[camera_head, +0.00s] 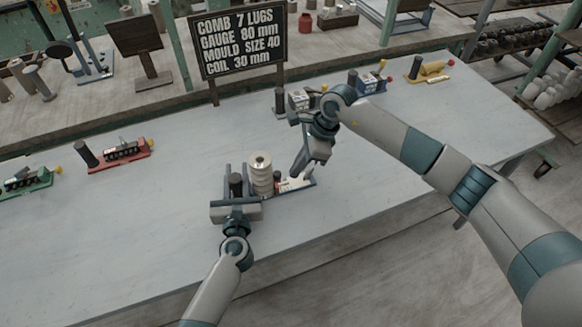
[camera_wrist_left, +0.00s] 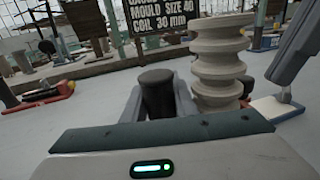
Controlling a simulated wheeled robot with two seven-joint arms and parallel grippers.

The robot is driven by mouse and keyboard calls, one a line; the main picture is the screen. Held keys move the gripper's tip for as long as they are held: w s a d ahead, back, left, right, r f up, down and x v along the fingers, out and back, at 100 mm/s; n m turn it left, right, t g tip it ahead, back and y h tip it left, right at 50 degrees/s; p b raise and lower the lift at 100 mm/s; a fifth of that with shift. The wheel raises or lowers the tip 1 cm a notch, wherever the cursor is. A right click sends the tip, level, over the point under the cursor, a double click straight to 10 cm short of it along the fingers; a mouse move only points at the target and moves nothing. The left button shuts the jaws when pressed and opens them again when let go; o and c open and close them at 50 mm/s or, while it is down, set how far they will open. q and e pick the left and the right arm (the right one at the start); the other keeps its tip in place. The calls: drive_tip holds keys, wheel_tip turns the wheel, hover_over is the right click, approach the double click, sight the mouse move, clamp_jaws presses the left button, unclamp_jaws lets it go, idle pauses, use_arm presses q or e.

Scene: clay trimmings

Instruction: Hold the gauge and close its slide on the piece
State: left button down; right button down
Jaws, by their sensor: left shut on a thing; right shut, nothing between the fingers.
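The gauge has a blue base (camera_head: 305,184), a dark upright post (camera_head: 236,181) at its left end and a pale slide block (camera_head: 291,184) at its right. A beige ridged piece (camera_head: 260,165) stands upright between them. My left gripper (camera_head: 236,190) is shut on the dark post, which shows between its fingers in the left wrist view (camera_wrist_left: 158,92). The ridged piece (camera_wrist_left: 218,65) is just right of it there. My right gripper (camera_head: 299,168) is shut and empty, pointing down by the slide; I cannot tell whether it touches the slide or how wide the gap is.
A red gauge (camera_head: 118,160) and a green gauge (camera_head: 40,184) lie at the left. A blue gauge (camera_head: 374,84) and a yellow gauge (camera_head: 432,72) are at the far right. A dark sign (camera_head: 240,45) stands behind. The table (camera_head: 150,230) is clear at front left.

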drive_tip(key=shift+w+d+r, duration=0.1)
drive_tip(key=shift+d+r, duration=0.15)
drive_tip(key=shift+d, duration=0.4)
drive_tip(key=shift+d+r, duration=0.2)
drive_tip(key=shift+d, duration=0.4)
drive_tip(key=v, duration=0.9)
drive_tip(key=shift+a, duration=0.1)
use_arm(q)
drive_tip(key=c, duration=1.4)
unclamp_jaws()
drive_tip(key=shift+o, duration=0.2)
drive_tip(key=s, duration=1.2)
drive_tip(key=shift+d, duration=0.4)
